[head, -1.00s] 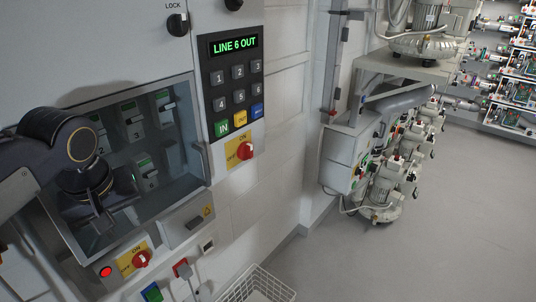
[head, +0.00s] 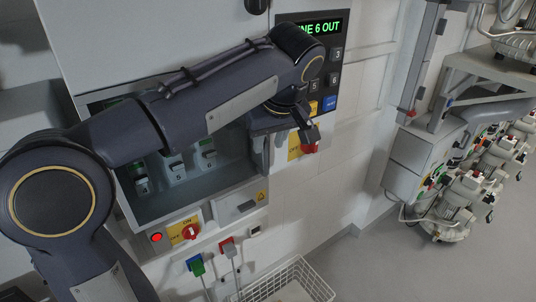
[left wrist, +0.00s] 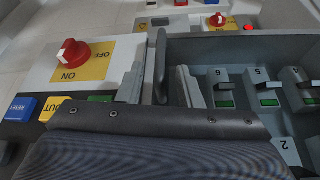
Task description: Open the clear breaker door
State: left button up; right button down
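The clear breaker door (head: 190,197) covers the recessed box of numbered breakers and appears shut; my left arm hides its upper part in the head view. Its dark upright handle (left wrist: 160,62) shows in the left wrist view at the box's edge. My left gripper (head: 304,128) is at the right side of the box, by the keypad. In the left wrist view the left gripper (left wrist: 161,88) is open, with one pale finger on either side of the handle. Contact with the handle cannot be told. My right gripper is not in view.
A red rotary switch (head: 309,147) on a yellow plate is close to my left gripper. Another red switch (head: 190,231) and a red lamp (head: 156,237) sit below the box. A wire basket (head: 290,281) stands lower down. Open floor (head: 385,270) lies to the right.

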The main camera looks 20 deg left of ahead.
aim_at(265, 156)
pick_arm(q)
jog(key=x, duration=0.6)
jog(key=shift+w+a+f, duration=0.1)
jog(key=shift+f, duration=0.15)
jog(key=shift+c, duration=0.2)
grip_shut()
